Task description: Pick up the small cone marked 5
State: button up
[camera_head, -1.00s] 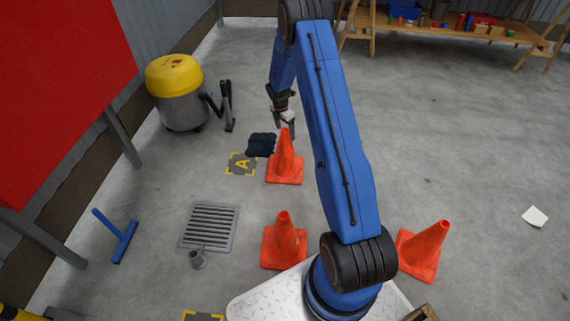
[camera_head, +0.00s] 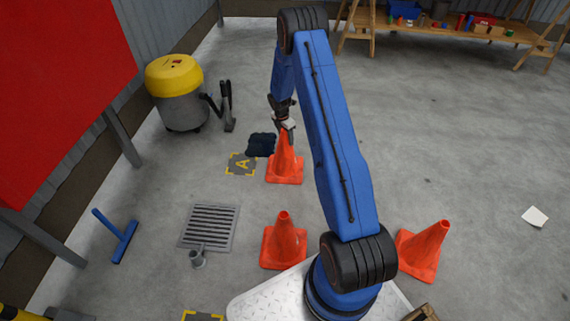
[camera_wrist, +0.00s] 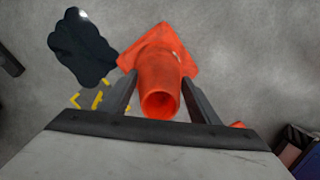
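An orange cone (camera_head: 286,170) stands upright on the floor, left of my arm in the head view. My gripper (camera_head: 286,138) is at the top of this cone, pointing down. In the wrist view the same cone (camera_wrist: 160,72) shows its open round tip between the two fingers of my gripper (camera_wrist: 160,82). The fingers are apart, one on each side of the tip; whether either touches it I cannot tell. A second cone (camera_head: 285,245) stands nearer, beside my base, and a third (camera_head: 424,250) is to the right. No number is readable on any cone.
A yellow-topped vacuum (camera_head: 176,95), a floor grate (camera_head: 209,228) and a blue squeegee (camera_head: 120,240) are further left. The right floor is mostly clear.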

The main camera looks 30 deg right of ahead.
jog(key=c, duration=0.5)
jog(key=shift+r, duration=0.1)
jog(key=shift+c, duration=0.2)
